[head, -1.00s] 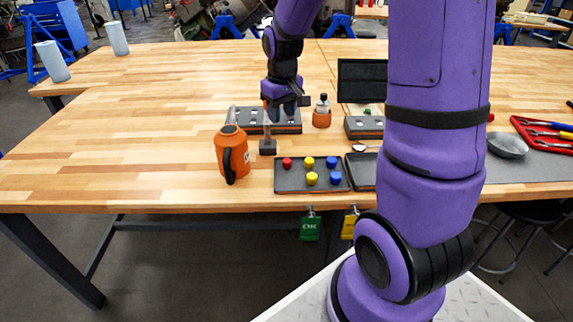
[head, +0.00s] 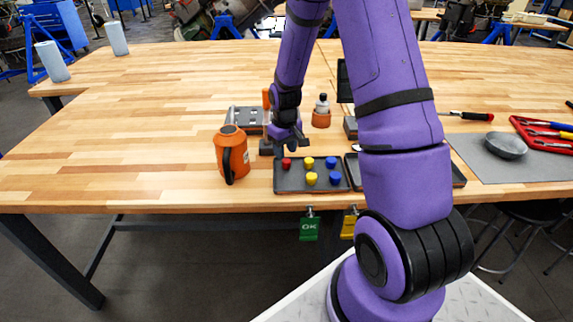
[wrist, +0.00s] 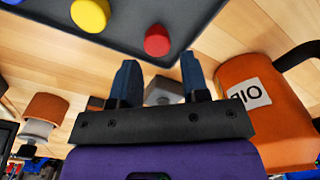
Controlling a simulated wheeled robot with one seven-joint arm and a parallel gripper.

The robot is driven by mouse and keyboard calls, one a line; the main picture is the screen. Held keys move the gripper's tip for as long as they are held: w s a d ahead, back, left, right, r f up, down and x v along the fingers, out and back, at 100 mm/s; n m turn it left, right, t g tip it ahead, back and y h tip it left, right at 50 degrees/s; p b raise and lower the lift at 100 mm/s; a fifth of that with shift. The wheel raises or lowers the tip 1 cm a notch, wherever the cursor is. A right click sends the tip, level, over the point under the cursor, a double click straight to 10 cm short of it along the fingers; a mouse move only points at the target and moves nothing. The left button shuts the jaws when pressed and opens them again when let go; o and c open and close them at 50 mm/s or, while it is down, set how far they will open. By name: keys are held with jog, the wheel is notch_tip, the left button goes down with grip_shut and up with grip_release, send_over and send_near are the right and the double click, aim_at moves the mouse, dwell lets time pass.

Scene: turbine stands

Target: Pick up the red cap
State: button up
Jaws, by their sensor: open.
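The red cap (head: 287,163) sits in the upper left corner of a dark tray (head: 300,188) near the table's front edge. It also shows in the wrist view (wrist: 157,40), at the top, beyond my fingertips and between their lines. My gripper (wrist: 159,75) is open and empty, with its two blue-grey fingers apart. In the head view my gripper (head: 291,150) is close to the red cap at the tray's far left side; the exact gap is hard to tell.
Yellow caps (head: 311,179) and blue caps (head: 334,179) share the tray. An orange oil can (head: 233,155) stands just left of it. An orange bottle (head: 321,112) stands behind. A second dark tray (head: 458,175) adjoins on the right.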

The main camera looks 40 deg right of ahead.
aim_at(286, 160)
notch_tip(286, 160, down, 5)
jog(key=shift+d, duration=0.15)
grip_shut()
